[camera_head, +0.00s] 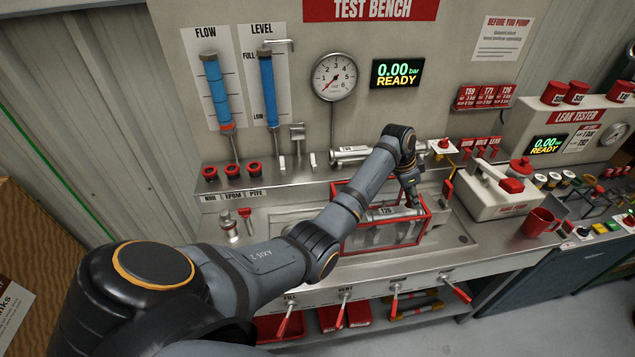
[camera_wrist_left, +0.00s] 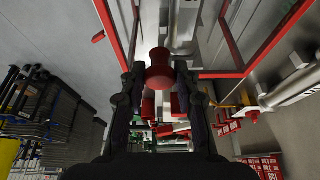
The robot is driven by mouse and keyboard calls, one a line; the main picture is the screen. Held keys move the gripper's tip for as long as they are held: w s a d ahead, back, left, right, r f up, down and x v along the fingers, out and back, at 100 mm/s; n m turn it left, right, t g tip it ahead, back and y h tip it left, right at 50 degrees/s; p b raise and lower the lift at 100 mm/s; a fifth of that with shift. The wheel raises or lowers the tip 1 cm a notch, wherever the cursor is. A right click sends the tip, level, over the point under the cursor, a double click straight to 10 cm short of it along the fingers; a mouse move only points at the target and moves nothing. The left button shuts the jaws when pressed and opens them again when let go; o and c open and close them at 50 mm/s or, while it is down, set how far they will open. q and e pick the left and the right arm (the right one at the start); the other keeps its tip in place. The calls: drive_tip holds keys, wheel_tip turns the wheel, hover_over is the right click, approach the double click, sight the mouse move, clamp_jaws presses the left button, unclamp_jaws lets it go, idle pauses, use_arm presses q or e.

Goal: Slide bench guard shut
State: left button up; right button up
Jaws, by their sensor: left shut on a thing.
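The bench guard (camera_head: 429,226) is a clear box with a red frame, standing over the sink of the test bench. A metal cylinder marked T20 (camera_head: 385,213) lies inside it. The guard's red frame also shows in the left wrist view (camera_wrist_left: 222,74). My left gripper (camera_head: 412,200) is at the guard's right part in the head view. In the left wrist view its fingers (camera_wrist_left: 160,78) are closed around a red knob (camera_wrist_left: 159,62) by the frame. The arm hides part of the guard's left side. My right gripper is not in view.
Red-handled valve levers (camera_head: 393,295) line the bench front. A gauge (camera_head: 334,77) and a display (camera_head: 397,72) are on the back panel. A lower shelf holds red trays (camera_head: 352,316).

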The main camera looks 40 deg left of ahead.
use_arm(q)
drive_tip(key=shift+w+d+b, duration=0.65)
drive_tip(key=shift+w+d, duration=0.5)
drive_tip(key=shift+w, duration=0.2)
drive_tip(key=shift+w+d+f+b, duration=0.1)
drive_tip(key=shift+w+d+b, duration=0.35)
drive_tip(key=shift+b, duration=0.3)
drive_tip(key=shift+w+d, duration=0.35)
drive_tip(key=shift+w, duration=0.1)
drive_tip(key=o, duration=0.9)
